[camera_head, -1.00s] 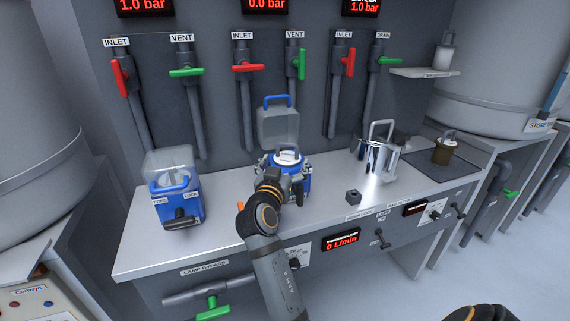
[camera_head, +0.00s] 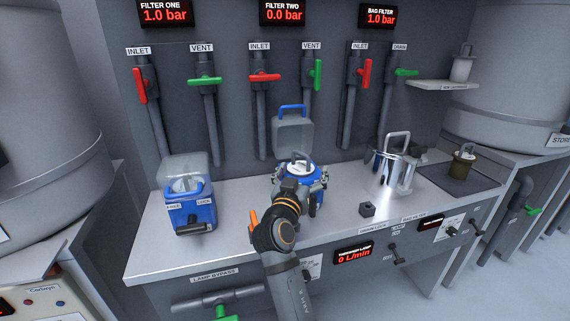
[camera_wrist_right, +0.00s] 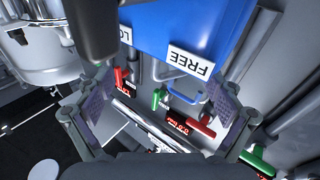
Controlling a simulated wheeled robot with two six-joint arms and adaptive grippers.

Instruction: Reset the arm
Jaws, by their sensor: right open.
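My right arm comes up from the bottom of the head view, and its gripper (camera_head: 297,198) is at the front of the middle blue filter housing (camera_head: 303,172), partly hiding it. The housing's clear lid (camera_head: 292,137) with a blue handle stands raised behind it. In the right wrist view my right gripper (camera_wrist_right: 158,112) shows its two fingers spread apart with nothing held between them. The blue housing (camera_wrist_right: 190,28) with FREE and LOCK labels is close at the top of that view. I cannot tell whether the gripper touches it. My left gripper is not in view.
A second blue housing (camera_head: 190,212) with its clear lid down stands at the left of the bench (camera_head: 150,258). Red and green valve handles line the wall behind.

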